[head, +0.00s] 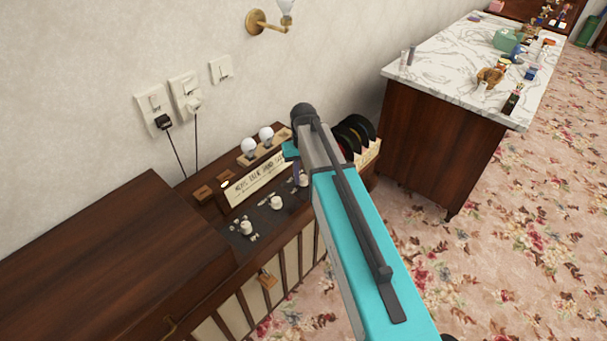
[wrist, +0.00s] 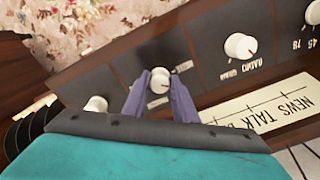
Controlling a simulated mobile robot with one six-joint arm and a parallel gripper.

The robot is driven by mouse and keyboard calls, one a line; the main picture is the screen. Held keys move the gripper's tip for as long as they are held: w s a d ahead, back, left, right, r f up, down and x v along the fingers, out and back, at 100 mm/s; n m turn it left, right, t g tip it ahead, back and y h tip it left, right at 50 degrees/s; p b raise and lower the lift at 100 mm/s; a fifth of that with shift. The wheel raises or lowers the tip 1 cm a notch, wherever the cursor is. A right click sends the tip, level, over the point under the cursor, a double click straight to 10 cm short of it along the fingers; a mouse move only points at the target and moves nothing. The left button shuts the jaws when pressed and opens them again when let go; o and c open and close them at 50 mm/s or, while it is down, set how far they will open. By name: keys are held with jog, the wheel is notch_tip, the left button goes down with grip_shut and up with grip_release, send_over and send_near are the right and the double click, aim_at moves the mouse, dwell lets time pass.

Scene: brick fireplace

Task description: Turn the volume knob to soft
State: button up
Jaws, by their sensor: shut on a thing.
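A row of white knobs sits on the dark control panel of a wooden radio cabinet. In the wrist view, the purple fingers of my gripper (wrist: 158,90) stand on either side of one white knob (wrist: 160,79) and are shut on it. The print beside this knob is too small to read, so I cannot confirm it is the volume knob. In the head view, my gripper (head: 296,171) reaches down to the knob (head: 303,181) farthest right of those showing; my arm hides part of the panel there.
A knob marked radio and gram (wrist: 241,47) is beside the held one; another knob (wrist: 96,104) is on the other side. A "News Talk" dial (wrist: 270,115) borders the panel. Black records (head: 357,131) stand upright close to my arm. A marble-topped counter (head: 440,62) is at right.

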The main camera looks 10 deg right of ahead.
aim_at(303, 177)
jog(key=m+p, duration=0.1)
jog(key=m, duration=0.4)
dwell(0.5)
jog(key=o, duration=1)
jog(key=shift+o, duration=0.2)
jog(key=shift+r, duration=0.2)
notch_tip(303, 177, up, 14)
jog(key=b, duration=0.1)
jog(key=shift+f, duration=0.25)
dwell(0.5)
